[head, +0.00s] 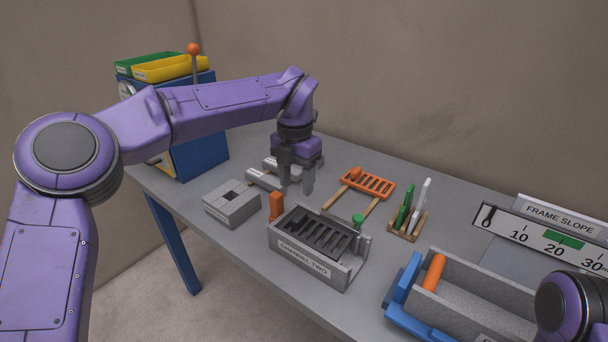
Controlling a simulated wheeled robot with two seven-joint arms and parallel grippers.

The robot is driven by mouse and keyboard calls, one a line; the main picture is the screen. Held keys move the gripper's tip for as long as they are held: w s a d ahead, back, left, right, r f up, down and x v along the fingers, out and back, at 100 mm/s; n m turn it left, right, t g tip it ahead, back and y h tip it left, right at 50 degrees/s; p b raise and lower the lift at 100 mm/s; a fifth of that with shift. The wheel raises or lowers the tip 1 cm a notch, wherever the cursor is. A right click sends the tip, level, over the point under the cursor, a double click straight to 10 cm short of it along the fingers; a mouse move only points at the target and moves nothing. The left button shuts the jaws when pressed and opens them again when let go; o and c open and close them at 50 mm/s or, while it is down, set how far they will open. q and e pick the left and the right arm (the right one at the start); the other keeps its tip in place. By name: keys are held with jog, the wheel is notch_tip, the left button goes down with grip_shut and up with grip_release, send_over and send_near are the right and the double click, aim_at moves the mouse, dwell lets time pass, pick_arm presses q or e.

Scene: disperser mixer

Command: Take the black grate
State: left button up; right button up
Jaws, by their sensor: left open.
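The black grate (318,233) is a dark slotted piece lying in the grey channel box labelled "CHANNEL TWO" (345,275). My left gripper (298,188) points down over the table behind this box. It is apart from the black grate, and its fingers are open with nothing visible between them. My right arm shows only as a purple joint at the lower right edge, and its gripper is out of the picture.
An orange grate (374,184) lies on wooden rails behind the channel. A grey block (232,207) and an orange upright piece (276,206) stand left of it. A pen rack (409,222) and a larger grey trough (470,302) lie to the right.

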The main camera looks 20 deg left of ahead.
aim_at(299, 216)
pick_arm(q)
jog(key=f, duration=0.6)
jog(key=f+p, duration=0.1)
jog(key=f, duration=0.2)
jog(key=shift+d+f, duration=0.1)
jog(key=shift+d, duration=0.3)
jog(key=shift+s+a+f, duration=0.1)
jog(key=shift+s+f, duration=0.05)
jog(key=shift+f, duration=0.15)
jog(key=c, duration=1)
jog(key=shift+s+r, duration=0.1)
jog(key=shift+s, duration=0.05)
notch_tip(299, 216, up, 10)
jog(key=p, duration=0.9)
